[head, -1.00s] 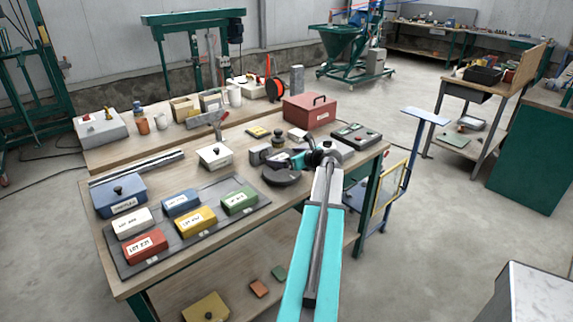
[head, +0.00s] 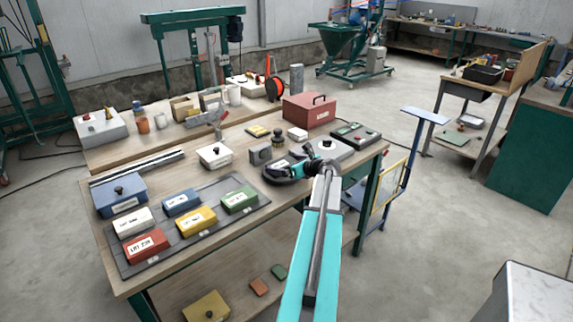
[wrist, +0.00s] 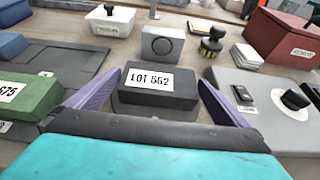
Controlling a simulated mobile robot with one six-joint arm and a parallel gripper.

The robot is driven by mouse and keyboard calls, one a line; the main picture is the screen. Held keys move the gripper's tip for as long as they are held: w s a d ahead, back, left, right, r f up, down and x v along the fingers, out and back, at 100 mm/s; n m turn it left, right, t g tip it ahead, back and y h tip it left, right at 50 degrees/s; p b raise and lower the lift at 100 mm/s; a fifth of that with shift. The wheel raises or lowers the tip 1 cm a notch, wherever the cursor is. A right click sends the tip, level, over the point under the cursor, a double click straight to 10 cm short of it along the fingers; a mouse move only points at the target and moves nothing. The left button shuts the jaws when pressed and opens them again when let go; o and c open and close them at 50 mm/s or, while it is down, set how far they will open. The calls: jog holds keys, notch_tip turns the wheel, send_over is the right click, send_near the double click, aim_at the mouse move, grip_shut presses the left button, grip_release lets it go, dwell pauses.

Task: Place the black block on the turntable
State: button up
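My gripper's two purple fingers (wrist: 160,92) stand on either side of the block. Narrow gaps seem to show beside it, so the gripper looks open. The contact under the block cannot be seen clearly.
A grey box with a round face (wrist: 161,43) stands just behind the block. A grey plate with a black knob (wrist: 262,100) is close on the right. The green block (wrist: 30,97) lies on the mat to the left. A red case (head: 309,110) stands farther back.

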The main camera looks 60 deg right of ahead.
jog(key=shift+r, duration=0.15)
jog(key=b+v, duration=0.2)
jog(key=v, duration=1)
jog(key=shift+w, duration=0.1)
dwell(0.7)
